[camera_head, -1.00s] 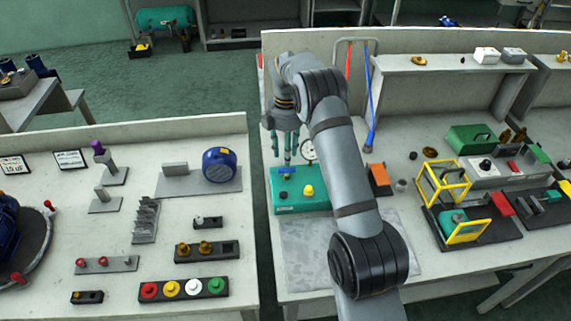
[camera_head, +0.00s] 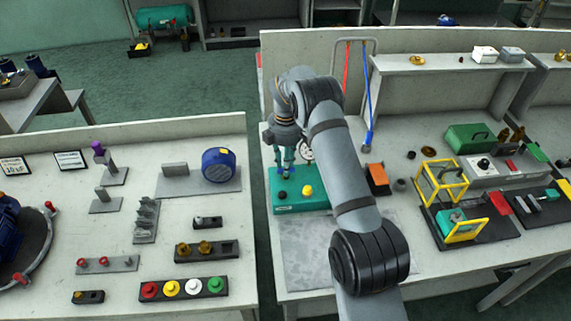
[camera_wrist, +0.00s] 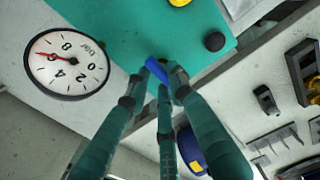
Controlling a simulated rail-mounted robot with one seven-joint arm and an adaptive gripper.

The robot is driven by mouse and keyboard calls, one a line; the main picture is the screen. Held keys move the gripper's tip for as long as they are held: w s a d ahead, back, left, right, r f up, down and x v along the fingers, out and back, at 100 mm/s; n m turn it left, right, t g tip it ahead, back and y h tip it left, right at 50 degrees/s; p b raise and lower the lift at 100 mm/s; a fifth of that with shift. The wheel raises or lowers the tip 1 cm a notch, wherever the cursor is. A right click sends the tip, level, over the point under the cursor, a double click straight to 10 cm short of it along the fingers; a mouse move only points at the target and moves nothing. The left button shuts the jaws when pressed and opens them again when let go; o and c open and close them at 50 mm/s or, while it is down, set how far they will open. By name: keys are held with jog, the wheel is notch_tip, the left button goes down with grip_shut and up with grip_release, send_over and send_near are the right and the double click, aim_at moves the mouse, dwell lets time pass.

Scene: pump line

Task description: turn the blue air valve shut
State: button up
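The blue air valve (camera_wrist: 157,70) is a small blue lever on top of the teal box (camera_wrist: 110,25), near the box's edge in the wrist view. In the head view my gripper's fingers hide the valve above the teal box (camera_head: 300,207). My gripper (camera_wrist: 158,77) has its green, dark-tipped fingers down around the lever, with tips on either side of it. The fingers look spread; whether any tip touches the lever is unclear. My gripper (camera_head: 284,172) also shows in the head view, pointing down. The gauge (camera_wrist: 68,62) beside the box has a red needle pointing left.
A yellow knob (camera_head: 308,190) and a black knob (camera_head: 282,195) sit on the teal box. Red and blue hoses (camera_head: 368,110) hang behind it. An orange block (camera_head: 378,178) stands to its right. A gap separates this table from the left table (camera_head: 200,280).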

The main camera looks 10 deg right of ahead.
grip_shut()
jog(key=shift+m, duration=0.4)
jog(key=m+b, duration=0.1)
jog(key=m, duration=0.1)
jog(key=shift+d+f+m+b, duration=0.1)
jog(key=shift+m+b, duration=0.3)
jog(key=m+b, duration=0.1)
jog(key=m, duration=0.3)
jog(key=shift+d+m+b, duration=0.1)
jog(key=shift+m+b, duration=0.2)
jog(key=shift+b, duration=0.1)
jog(key=m+b, duration=0.2)
jog(key=m, duration=0.3)
jog(key=shift+s, duration=0.15)
jog(key=m+b, duration=0.1)
jog(key=m, duration=0.3)
jog(key=shift+s+m, duration=0.1)
jog(key=shift+m, duration=0.2)
jog(key=o, duration=0.5)
grip_release()
